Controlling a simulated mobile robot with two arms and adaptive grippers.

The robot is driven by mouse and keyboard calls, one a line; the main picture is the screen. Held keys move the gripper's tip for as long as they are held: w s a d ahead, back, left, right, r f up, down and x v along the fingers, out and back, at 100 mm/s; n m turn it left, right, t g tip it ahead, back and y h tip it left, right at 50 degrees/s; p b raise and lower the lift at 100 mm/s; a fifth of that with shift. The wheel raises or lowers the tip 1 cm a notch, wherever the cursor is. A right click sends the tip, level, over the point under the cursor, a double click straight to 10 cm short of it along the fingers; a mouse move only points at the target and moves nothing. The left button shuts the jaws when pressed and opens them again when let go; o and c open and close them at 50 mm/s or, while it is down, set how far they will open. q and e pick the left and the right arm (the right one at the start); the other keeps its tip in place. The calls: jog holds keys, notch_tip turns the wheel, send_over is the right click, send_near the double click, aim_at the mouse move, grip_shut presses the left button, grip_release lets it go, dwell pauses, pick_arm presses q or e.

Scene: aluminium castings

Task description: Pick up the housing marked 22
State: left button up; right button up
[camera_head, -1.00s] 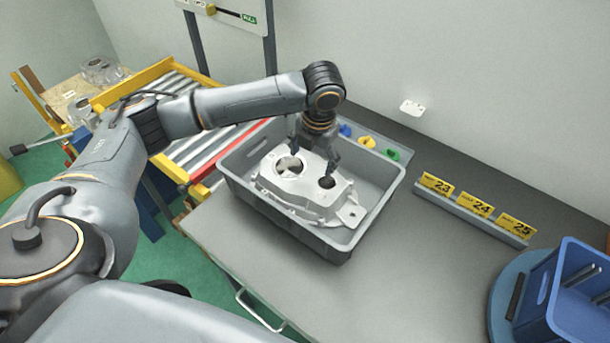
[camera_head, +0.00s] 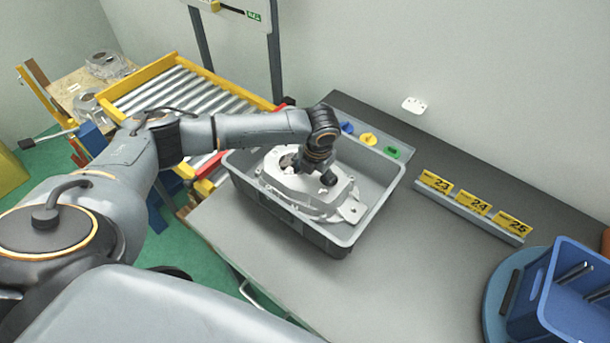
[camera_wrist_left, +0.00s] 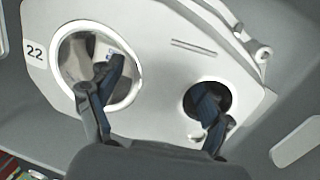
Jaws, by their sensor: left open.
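The housing marked 22 (camera_head: 340,202) is a light grey casting with two round holes, lying in a grey crate (camera_head: 375,222). In the left wrist view the housing (camera_wrist_left: 160,65) shows the label 22 at its left, beside the larger hole. My left gripper (camera_head: 308,172) is low over the housing. In the left wrist view the left gripper (camera_wrist_left: 158,95) is open, with one finger at the larger hole and the other at the smaller hole. Both fingertips appear to reach into the holes; how deep I cannot tell. My right gripper is not in view.
The crate stands on a grey table (camera_head: 400,265). Yellow signs 23, 24 and 25 (camera_head: 472,206) stand on a strip at the right. A blue bin (camera_head: 565,290) is at the lower right. A roller conveyor (camera_head: 175,95) lies behind, left of the crate.

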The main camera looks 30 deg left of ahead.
pick_arm(q)
grip_shut()
jog(key=shift+w+r, duration=0.1)
jog(key=shift+r, duration=0.1)
